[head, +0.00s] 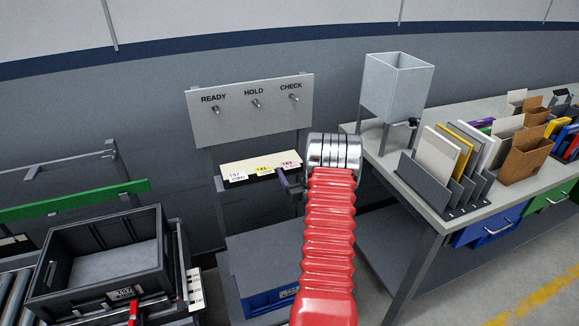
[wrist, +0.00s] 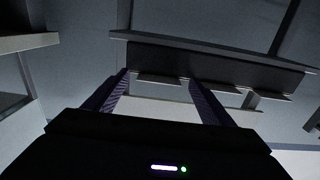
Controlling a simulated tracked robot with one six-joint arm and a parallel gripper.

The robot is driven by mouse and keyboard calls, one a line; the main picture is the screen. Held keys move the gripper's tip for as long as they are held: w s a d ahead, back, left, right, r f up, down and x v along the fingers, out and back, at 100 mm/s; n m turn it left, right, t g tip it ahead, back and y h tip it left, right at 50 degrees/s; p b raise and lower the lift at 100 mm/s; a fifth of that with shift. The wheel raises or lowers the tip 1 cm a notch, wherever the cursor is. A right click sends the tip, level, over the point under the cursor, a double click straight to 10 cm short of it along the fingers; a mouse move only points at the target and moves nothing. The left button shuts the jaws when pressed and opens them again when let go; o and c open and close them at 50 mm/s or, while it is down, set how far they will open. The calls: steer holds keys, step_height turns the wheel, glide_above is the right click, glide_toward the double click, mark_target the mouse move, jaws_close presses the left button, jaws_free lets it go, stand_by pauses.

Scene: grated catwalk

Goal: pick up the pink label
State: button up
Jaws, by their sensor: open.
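The pink label (head: 290,164) sits at the right end of a small cream shelf (head: 250,167) under the sign board, overhanging its front edge. A yellow label (head: 264,170) and a white label (head: 238,177) are to its left. My gripper (head: 282,178) is open, with its dark purple fingers just below and in front of the pink label. In the wrist view my gripper's fingers (wrist: 158,76) stand apart, facing the shelf's front edge (wrist: 215,64). Several dark tabs hang there, one between the fingertips; their colours cannot be told. No hold on the label shows.
The board (head: 250,112) above has pegs marked READY, HOLD and CHECK. A black crate (head: 105,262) is at the lower left, and a blue bin (head: 268,300) is below the shelf. A workbench (head: 425,212) with a grey hopper (head: 396,88) and file racks stands at the right.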

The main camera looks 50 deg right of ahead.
steer(key=shift+c, duration=0.7)
steer(key=c, duration=1)
steer(key=shift+r, duration=0.1)
step_height(320, 180, up, 10)
stand_by(0.4)
